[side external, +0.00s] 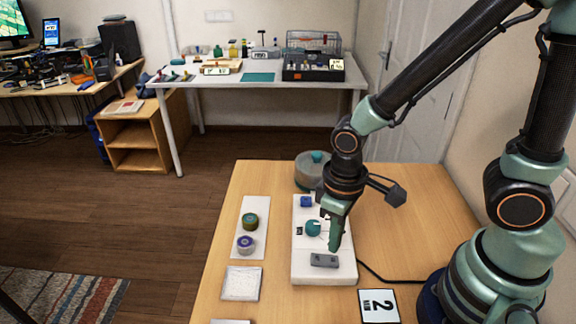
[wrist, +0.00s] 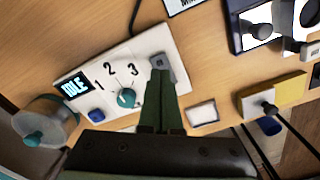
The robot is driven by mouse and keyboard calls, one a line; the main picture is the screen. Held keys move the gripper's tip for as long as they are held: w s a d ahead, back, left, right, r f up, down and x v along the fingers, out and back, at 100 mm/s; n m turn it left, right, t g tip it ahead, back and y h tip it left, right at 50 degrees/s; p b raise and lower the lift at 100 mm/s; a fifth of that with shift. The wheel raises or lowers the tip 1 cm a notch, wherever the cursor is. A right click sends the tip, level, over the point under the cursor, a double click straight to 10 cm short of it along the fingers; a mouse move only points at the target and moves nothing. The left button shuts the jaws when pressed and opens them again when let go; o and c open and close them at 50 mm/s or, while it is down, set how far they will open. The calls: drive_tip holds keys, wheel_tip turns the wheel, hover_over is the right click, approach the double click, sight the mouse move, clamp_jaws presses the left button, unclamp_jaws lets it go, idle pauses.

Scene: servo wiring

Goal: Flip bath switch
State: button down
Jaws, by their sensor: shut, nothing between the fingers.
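A white panel (side external: 308,272) lies on the wooden table, also in the wrist view (wrist: 145,46). At its near end in the side view is a dark grey switch (side external: 321,261), likely the bath switch; I read no label on it. In the wrist view the switch (wrist: 181,70) is partly hidden behind my fingers. A teal knob (wrist: 126,98) sits mid-panel beside the numbers 1, 2 and 3. My gripper (side external: 334,248) is shut and empty, pointing down with its tips right at the switch; it also shows in the wrist view (wrist: 161,75). I cannot tell whether they touch.
The panel also bears a blue button (wrist: 96,116) and a display reading IDLE (wrist: 74,88). A round canister (side external: 308,172) stands behind it. A white strip (side external: 252,204) with two round parts lies left. A card marked 2 (side external: 379,305) lies near right. Bare table is to the right.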

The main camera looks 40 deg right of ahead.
drive_tip(key=shift+r, duration=1.9)
drive_tip(key=w+d+r+m+t, duration=0.1)
drive_tip(key=w+d+r+t, duration=0.1)
drive_tip(key=d+r, duration=0.2)
drive_tip(key=w+d+r+m+t, duration=0.2)
drive_tip(key=d+r, duration=0.3)
drive_tip(key=r, duration=0.4)
drive_tip(key=shift+d+r+t, duration=0.3)
drive_tip(key=shift+r+t, duration=0.05)
drive_tip(key=shift+t, duration=0.45)
